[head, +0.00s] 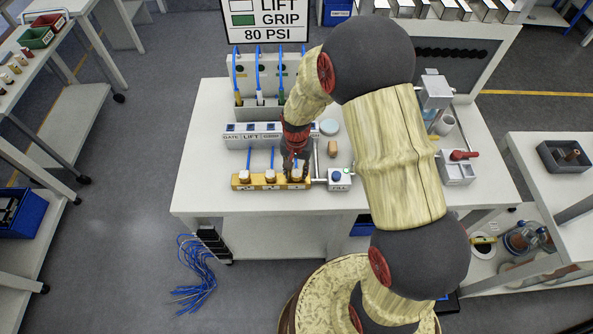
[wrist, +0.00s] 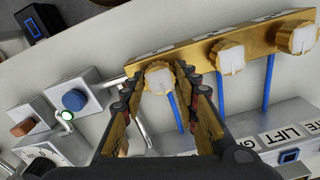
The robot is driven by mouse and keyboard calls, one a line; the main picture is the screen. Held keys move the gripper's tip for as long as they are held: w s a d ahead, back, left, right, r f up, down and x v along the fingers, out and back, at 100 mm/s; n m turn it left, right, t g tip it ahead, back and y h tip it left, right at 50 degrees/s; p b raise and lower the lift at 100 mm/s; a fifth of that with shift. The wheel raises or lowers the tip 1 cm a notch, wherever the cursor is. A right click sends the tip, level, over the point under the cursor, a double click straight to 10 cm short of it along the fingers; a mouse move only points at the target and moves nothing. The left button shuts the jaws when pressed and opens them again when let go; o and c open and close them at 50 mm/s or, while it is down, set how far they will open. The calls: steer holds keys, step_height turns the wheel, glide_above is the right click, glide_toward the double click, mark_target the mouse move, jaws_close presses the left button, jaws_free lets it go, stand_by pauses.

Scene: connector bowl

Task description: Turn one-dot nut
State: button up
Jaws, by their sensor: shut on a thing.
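A brass bar (head: 254,187) near the front edge of the white bench carries three knurled brass nuts with white square caps. It also shows in the wrist view (wrist: 190,46). My gripper (head: 296,166) points down at the right end of the bar. In the wrist view my gripper (wrist: 158,73) has its two fingers on either side of the end nut (wrist: 159,80), shut on it. The middle nut (wrist: 228,57) and far nut (wrist: 298,37) stand free. Blue tubes run from the nuts. The dot marks are too small to read, so I cannot tell which nut has one dot.
A grey box with a blue button (head: 338,178) stands just right of the bar. A labelled grey block (head: 250,138) lies behind it. A rack with blue tubes (head: 262,80) stands at the back. The bench left of the bar (head: 203,170) is clear.

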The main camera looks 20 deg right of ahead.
mark_target(296, 173)
steer(key=o, duration=1.2)
steer(key=shift+c, duration=0.2)
steer(key=shift+r, duration=0.1)
step_height(296, 173, up, 12)
